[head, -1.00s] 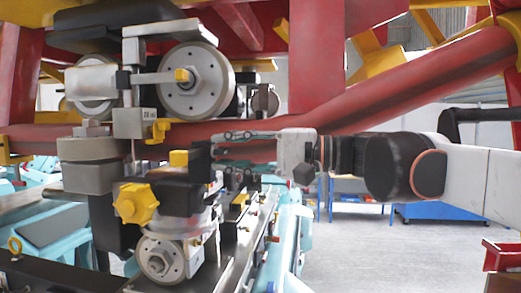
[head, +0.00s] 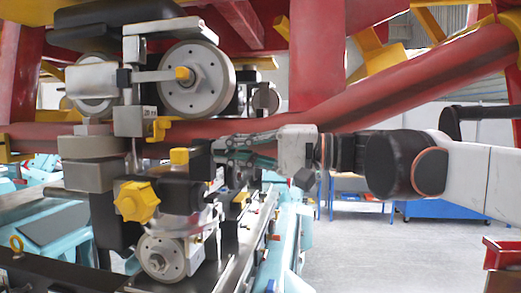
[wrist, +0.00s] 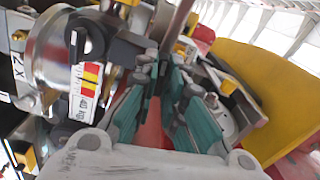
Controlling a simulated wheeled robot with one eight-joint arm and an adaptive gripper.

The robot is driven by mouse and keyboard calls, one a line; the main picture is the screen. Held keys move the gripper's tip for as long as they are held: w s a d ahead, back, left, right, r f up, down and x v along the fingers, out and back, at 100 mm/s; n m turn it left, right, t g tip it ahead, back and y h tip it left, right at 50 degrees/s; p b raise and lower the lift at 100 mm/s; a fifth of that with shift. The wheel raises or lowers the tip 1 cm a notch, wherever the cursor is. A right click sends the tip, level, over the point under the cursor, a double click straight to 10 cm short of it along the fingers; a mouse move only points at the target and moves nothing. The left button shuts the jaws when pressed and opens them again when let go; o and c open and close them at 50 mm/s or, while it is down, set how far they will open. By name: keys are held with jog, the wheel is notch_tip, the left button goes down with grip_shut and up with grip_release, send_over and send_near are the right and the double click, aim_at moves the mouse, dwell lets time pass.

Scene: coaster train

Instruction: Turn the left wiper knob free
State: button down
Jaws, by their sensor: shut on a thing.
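My gripper (head: 218,151) reaches in from the right, beside a black block with a yellow cap (head: 179,156) on the wheel assembly. Its teal-and-grey fingers are closed together on a small dark part at their tips; the fingers largely hide it, and I cannot tell for sure that it is the left wiper knob. In the wrist view the fingertips (wrist: 163,68) meet near a dark grey bracket (wrist: 122,46). A yellow star-shaped knob (head: 137,201) faces the head camera at the front left, apart from my gripper.
A large grey wheel (head: 197,79) sits above my gripper, with a red rail tube (head: 430,88) crossing behind my arm. A lower wheel (head: 160,256) is below the star knob. A yellow panel (wrist: 262,90) stands close by in the wrist view.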

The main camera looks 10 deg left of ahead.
jog(key=shift+n, duration=8.2)
jog(key=c, duration=1.7)
grip_release()
jog(key=d, duration=0.8)
jog(key=s+d, duration=0.1)
jog(key=d, duration=0.3)
